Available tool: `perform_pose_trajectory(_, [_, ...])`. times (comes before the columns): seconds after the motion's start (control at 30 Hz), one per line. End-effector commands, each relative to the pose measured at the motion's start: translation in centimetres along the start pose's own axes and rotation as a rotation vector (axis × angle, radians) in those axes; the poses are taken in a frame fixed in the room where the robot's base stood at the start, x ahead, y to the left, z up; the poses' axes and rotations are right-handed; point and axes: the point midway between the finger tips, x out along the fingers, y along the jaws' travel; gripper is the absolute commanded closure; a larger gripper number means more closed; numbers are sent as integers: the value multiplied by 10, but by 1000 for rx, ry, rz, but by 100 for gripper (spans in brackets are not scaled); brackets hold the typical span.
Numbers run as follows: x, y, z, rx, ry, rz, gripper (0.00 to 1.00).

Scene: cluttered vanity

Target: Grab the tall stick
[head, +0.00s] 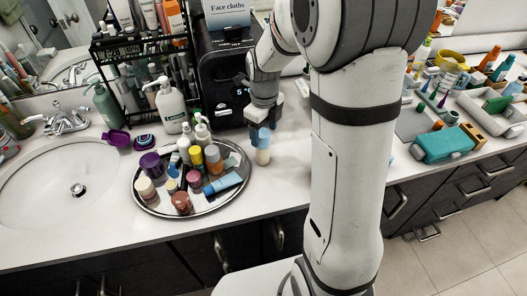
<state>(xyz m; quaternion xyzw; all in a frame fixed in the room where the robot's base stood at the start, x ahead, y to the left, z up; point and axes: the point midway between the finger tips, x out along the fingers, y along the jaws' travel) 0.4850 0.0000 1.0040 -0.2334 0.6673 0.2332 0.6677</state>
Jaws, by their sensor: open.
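A small upright stick-like container (262,155) with a pale cream body and a blue upper part stands on the white counter, right of the round tray. It looks like the tall stick, though its label is too small to read. My gripper (264,122) points down directly over it, with its jaws open around or just above the blue top. I cannot tell whether the fingers touch it. The arm and gripper partly cover the area behind the container.
A round metal tray (150,209) crowded with bottles, jars and a blue tube (223,183) is close on the left. A black appliance (222,85) stands behind. The sink (45,190) is far left. A teal case (443,144) and clutter lie right of my arm.

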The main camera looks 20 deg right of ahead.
Motion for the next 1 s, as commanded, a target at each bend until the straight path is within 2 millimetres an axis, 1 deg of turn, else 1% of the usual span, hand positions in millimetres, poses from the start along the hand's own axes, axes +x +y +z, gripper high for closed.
perform_pose_trajectory(0.03, [6, 0, -1, 0, 4, 3, 34])
perform_pose_trajectory(0.23, [27, 0, 2, -2, 4, 3, 34])
perform_pose_trajectory(0.4, [51, 0, 5, -2, 4, 3, 34])
perform_pose_trajectory(0.5, [62, 0, 5, -2, 2, 2, 34])
perform_pose_trajectory(0.6, [67, -1, 5, -2, 1, 1, 34])
perform_pose_trajectory(0.8, [67, -1, 5, -2, 0, 0, 34])
perform_pose_trajectory(1.0, [67, -1, 5, -1, 0, 0, 51])
